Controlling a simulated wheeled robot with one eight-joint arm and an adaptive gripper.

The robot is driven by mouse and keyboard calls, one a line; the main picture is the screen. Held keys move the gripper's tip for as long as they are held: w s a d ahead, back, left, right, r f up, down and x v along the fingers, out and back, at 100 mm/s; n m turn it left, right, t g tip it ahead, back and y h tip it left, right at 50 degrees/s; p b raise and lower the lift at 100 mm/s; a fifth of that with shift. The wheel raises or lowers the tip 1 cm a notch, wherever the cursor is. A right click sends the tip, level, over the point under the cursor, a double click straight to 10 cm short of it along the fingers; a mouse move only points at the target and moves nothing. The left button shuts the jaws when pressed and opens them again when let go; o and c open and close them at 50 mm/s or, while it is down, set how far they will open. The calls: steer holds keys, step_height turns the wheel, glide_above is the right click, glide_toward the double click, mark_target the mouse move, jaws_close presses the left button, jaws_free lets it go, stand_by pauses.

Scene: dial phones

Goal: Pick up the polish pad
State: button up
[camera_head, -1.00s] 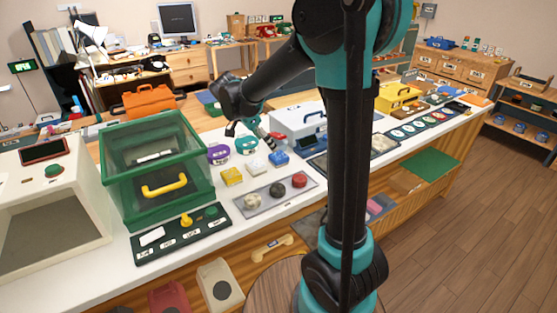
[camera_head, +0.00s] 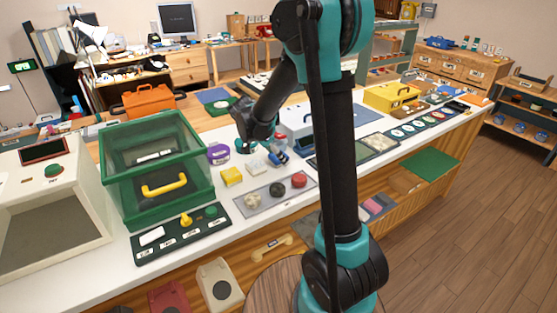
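I cannot tell for sure which item is the polish pad. A grey tray (camera_head: 262,204) on the white counter holds three round pad-like pieces: a cream one (camera_head: 253,200), a black one (camera_head: 277,189) and a red one (camera_head: 299,180).
A green clear-sided case (camera_head: 158,220) with a yellow handle stands left of the blocks. A purple-banded tin (camera_head: 218,153) is behind the yellow block. My arm hides part of the counter on the right.

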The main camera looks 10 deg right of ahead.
steer(key=shift+c, duration=0.3)
steer(key=c, duration=1.2)
steer(key=shift+r, duration=0.15)
